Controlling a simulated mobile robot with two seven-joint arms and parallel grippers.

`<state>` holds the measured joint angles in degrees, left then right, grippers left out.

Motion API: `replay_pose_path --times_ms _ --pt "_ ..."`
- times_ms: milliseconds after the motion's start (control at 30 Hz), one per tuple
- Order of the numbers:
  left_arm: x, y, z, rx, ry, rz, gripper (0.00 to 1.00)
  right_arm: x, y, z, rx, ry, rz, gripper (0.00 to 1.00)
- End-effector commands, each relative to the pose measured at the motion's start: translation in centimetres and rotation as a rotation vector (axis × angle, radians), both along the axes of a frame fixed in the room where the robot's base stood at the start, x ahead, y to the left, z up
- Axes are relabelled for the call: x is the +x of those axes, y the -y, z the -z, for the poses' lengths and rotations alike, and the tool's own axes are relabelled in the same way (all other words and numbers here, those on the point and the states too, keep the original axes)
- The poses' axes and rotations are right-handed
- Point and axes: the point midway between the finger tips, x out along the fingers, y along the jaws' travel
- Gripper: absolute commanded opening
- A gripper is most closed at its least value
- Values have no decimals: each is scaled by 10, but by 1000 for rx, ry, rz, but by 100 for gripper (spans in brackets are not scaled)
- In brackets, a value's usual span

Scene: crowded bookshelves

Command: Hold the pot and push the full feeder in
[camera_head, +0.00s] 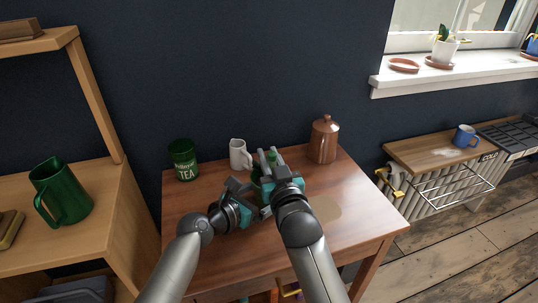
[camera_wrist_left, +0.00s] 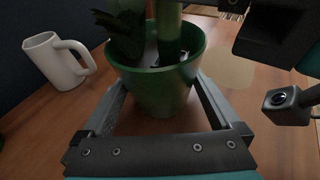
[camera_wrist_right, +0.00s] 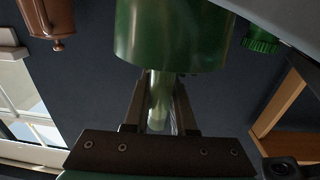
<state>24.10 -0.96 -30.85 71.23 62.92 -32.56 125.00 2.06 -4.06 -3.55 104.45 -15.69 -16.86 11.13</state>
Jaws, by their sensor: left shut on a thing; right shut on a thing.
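The green plant pot (camera_wrist_left: 158,88) stands on the wooden table in the left wrist view. A leafy plant (camera_wrist_left: 125,28) grows in it. My left gripper (camera_wrist_left: 160,100) is shut on the pot, one finger on each side. The feeder, a green translucent tube (camera_wrist_left: 168,32), stands upright with its lower end inside the pot; how deep it sits in the soil I cannot tell. My right gripper (camera_wrist_right: 162,78) is shut on the feeder (camera_wrist_right: 160,100) above the pot (camera_wrist_right: 172,38). In the head view my arms hide most of the pot; the feeder's top (camera_head: 272,157) shows between the right fingers.
On the table (camera_head: 345,225) stand a green tea tin (camera_head: 183,160), a white jug (camera_head: 240,154) and a copper pot with lid (camera_head: 323,140). A shelf with a green pitcher (camera_head: 60,192) is at left. The table's right front is clear.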

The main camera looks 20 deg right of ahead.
Motion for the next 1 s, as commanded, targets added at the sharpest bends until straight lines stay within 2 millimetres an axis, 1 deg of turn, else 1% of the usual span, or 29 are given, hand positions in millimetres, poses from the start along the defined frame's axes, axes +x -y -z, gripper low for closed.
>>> replay_pose_path --times_ms 100,233,533,1000 --pt "-1 0 1 1 -1 1 65 0 0 6 0 -6 1 0" --pt "-1 0 1 1 -2 2 65 0 0 5 -1 -9 1 0" --pt "-1 0 1 1 -2 2 65 0 0 -2 -2 -9 1 0" --pt "0 0 1 1 -1 1 65 0 0 -4 -1 -4 1 0"
